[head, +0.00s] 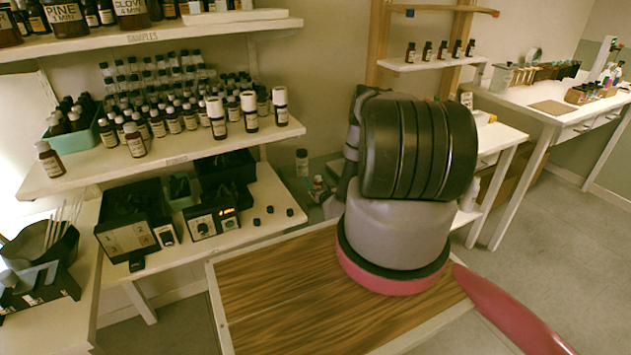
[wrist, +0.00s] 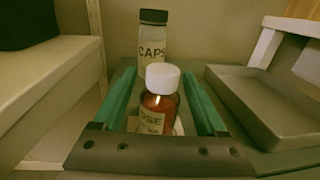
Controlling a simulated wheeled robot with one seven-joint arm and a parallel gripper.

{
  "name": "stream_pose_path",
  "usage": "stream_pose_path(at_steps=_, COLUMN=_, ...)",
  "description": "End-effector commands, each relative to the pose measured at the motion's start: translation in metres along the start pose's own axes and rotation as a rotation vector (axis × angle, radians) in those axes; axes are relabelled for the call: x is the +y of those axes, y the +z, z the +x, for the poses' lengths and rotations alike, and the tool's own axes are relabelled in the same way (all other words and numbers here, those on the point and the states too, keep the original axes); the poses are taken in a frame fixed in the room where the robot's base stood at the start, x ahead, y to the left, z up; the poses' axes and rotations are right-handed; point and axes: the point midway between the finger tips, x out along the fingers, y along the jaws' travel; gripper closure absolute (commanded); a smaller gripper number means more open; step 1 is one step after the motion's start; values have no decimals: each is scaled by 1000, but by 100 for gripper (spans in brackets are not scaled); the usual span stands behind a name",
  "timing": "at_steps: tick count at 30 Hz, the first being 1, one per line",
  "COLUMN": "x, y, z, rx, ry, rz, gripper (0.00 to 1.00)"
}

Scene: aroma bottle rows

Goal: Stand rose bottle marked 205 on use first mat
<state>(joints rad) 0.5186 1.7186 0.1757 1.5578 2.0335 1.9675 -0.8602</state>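A small amber bottle (wrist: 158,115) with a white cap stands upright in the wrist view. Its label reads in part "OSE"; the smaller print below is too blurred to read as 205. My gripper (wrist: 160,72) has its two teal fingers on either side of this bottle, with gaps visible beside it, so it looks open. In the head view my arm hides most of the area around the gripper. No mat is readably marked "use first"; a plain brown mat (head: 551,108) lies on the right-hand table.
A clear jar marked CAPS (wrist: 153,45) stands just behind the bottle; it also shows in the head view (head: 302,163). A grey tray (wrist: 262,128) is close on the right. Shelves of many bottles (head: 150,155) fill the left. Several bottles stand on a small back shelf (head: 432,62).

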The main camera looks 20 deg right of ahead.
Motion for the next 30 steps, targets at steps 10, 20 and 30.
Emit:
stream_pose_path(at_steps=10, x=0, y=2, z=-26, rx=4, ry=-1, rz=2, gripper=26)
stream_pose_path(at_steps=20, x=-1, y=2, z=-96, rx=3, ry=-2, rz=2, gripper=26)
stream_pose_path(at_steps=30, x=0, y=3, z=-121, rx=0, ry=0, rz=1, gripper=26)
